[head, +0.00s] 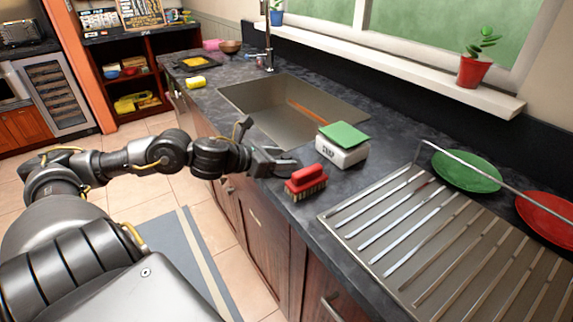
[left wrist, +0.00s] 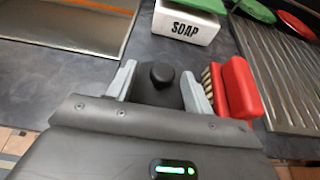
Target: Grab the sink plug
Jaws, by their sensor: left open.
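The black sink plug (left wrist: 160,76), with a round knob on top, is on the dark counter in the left wrist view. My left gripper (left wrist: 158,88) is open, with one grey finger on each side of the plug; I cannot tell whether they touch it. In the head view my left gripper (head: 274,163) is low over the counter's front edge, left of the red brush, and the plug cannot be made out there. My right gripper is not in view.
A red brush (head: 305,181) is close beside the right finger. A white soap box (head: 342,154) with a green sponge (head: 343,135) on top stands behind. The sink basin (head: 262,112) is back left; the drying rack (head: 400,222) is right.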

